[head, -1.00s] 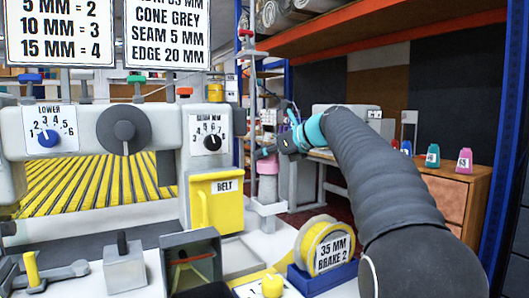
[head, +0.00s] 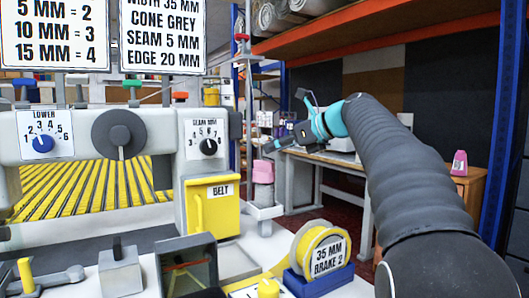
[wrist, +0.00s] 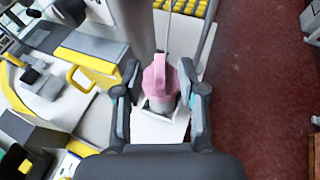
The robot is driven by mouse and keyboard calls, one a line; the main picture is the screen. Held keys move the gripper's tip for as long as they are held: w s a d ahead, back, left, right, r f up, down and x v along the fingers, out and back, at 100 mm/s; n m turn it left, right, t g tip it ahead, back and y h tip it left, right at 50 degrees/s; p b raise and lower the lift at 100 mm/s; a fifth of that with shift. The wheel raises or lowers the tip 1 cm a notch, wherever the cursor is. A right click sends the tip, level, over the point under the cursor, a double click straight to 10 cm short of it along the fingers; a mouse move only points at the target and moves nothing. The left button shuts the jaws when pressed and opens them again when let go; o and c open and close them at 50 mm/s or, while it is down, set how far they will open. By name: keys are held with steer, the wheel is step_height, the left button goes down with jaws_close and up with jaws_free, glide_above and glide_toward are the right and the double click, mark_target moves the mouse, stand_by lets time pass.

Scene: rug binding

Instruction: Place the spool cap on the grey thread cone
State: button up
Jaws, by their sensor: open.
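A pink faceted piece (head: 263,172), which looks like the spool cap, sits over a pale grey body (head: 263,196) that looks like the grey thread cone, on a small stand beside the machine. In the wrist view the pink piece (wrist: 159,76) is upright near the middle, with the grey body (wrist: 160,104) below it. The exact contact between them is too small to tell. My gripper (head: 288,122) is in the air above and slightly right of the stand. In the wrist view its fingers (wrist: 160,68) are spread wide on either side of the pink piece, apart from it.
A yellow belt cover (head: 211,212) and the machine body stand left of the stand. A yellow tape roll in a blue holder (head: 320,250) is in front. A thin rod rises by the stand. A workbench (head: 335,160) is behind; red floor (wrist: 255,90) is clear on the right.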

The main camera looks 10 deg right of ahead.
steer(key=v, duration=0.5)
steer(key=shift+s+d+r, duration=0.15)
steer(key=shift+s+d, duration=0.1)
steer(key=shift+s, duration=0.05)
stand_by(1.1)
